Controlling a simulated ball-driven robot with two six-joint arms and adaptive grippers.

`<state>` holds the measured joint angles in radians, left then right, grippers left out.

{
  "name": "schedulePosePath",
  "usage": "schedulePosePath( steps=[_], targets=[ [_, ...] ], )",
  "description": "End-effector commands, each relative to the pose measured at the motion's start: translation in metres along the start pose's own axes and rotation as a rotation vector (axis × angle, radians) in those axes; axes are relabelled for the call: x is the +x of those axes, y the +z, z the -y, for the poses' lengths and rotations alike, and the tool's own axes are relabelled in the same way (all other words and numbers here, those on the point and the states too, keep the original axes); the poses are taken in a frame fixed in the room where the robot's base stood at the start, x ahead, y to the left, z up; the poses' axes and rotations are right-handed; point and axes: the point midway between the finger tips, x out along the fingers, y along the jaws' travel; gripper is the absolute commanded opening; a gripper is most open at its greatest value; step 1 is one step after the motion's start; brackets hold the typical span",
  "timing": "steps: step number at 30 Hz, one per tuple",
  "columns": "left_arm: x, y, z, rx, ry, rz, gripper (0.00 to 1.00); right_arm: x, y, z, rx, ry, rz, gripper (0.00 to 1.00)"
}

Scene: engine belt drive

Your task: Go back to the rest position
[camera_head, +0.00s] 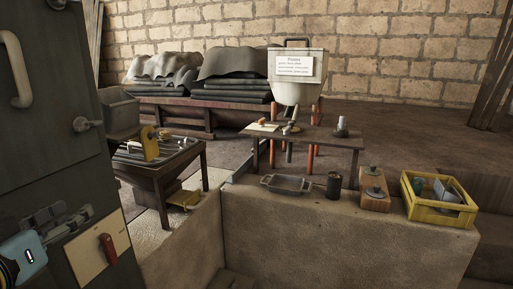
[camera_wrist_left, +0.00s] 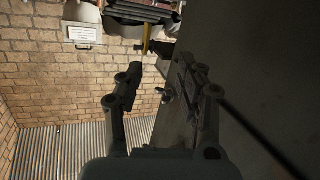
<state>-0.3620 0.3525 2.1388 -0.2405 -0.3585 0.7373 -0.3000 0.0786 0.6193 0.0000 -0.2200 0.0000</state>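My left gripper (camera_head: 75,222) is at the lower left in the head view, in front of a dark grey panel (camera_head: 45,135). Its two fingers stand apart, with nothing held between them. In the left wrist view the gripper (camera_wrist_left: 162,82) is open, with a small metal knob (camera_wrist_left: 164,96) farther off, seen through the gap between its fingers. The dark panel fills the right side of that view. My right gripper is in neither view.
The panel bears a pale handle (camera_head: 17,68) and a board with a red grip (camera_head: 107,248). A low ledge holds a metal tray (camera_head: 287,184), a dark cylinder (camera_head: 333,185) and a yellow crate (camera_head: 437,215). A dark table (camera_head: 155,166) stands beyond the panel.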

Motion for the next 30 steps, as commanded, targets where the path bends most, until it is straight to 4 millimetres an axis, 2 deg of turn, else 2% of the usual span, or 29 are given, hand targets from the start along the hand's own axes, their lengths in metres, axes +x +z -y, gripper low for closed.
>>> schedulePosePath(
  steps=[4,11,15,21,29,30],
  targets=[
    [-0.012,0.020,0.006,0.025,-0.069,0.101,0.37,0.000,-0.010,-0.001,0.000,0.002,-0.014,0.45],
    [-0.048,0.063,0.013,0.092,-0.174,0.352,0.37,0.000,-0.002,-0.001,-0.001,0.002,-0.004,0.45],
    [-0.082,0.092,0.012,0.141,-0.206,0.545,0.37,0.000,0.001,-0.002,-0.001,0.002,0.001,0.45],
    [-0.137,0.126,0.003,0.207,-0.193,0.822,0.37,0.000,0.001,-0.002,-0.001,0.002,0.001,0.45],
    [-0.211,0.150,-0.017,0.278,-0.097,1.134,0.37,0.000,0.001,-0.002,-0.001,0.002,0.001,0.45],
    [-0.203,0.166,-0.011,0.278,-0.103,1.136,0.37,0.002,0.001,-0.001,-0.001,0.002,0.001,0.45]
  ],
)
